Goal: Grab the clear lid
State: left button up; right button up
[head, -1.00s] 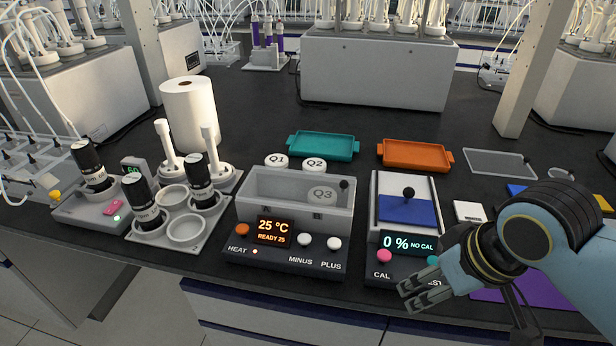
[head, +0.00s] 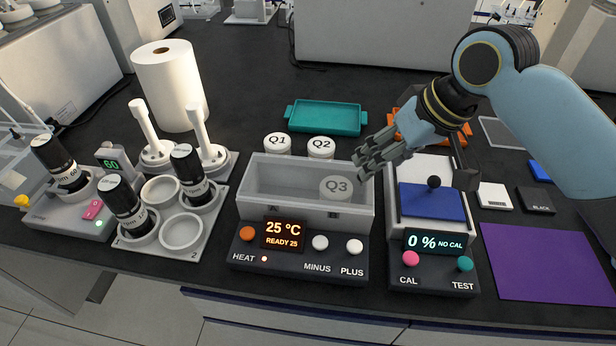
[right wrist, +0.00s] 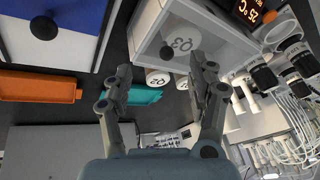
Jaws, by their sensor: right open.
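The heater box (head: 285,213) has a see-through top, which looks like the clear lid (head: 265,176); its edges are hard to make out. A white puck marked Q3 (head: 336,187) shows inside the box. The lid's dark knob (right wrist: 167,53) shows in the right wrist view, ahead of my fingertips, and is hidden behind my gripper in the head view. My right gripper (head: 366,163) is open and empty, above the right end of the box. In the right wrist view my right gripper (right wrist: 160,80) has its fingers spread. My left gripper is out of view.
Pucks Q1 (head: 278,143) and Q2 (head: 321,147) and a teal tray (head: 327,117) stand behind the box. A blue-panelled tester (head: 430,202) with a black knob is close on the right. Black-capped bottles (head: 124,203) stand left. A purple mat (head: 540,262) lies right.

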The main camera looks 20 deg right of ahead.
jog(key=x, duration=0.4)
jog(key=shift+w+a+f, duration=0.1)
jog(key=shift+a+f, duration=0.15)
jog(key=shift+f, duration=0.05)
jog(key=shift+w+f, duration=0.1)
jog(key=shift+f, duration=0.05)
jog(key=c, duration=1.1)
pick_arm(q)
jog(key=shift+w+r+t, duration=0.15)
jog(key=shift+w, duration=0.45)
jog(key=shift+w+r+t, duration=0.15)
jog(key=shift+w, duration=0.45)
pick_arm(e)
grip_shut()
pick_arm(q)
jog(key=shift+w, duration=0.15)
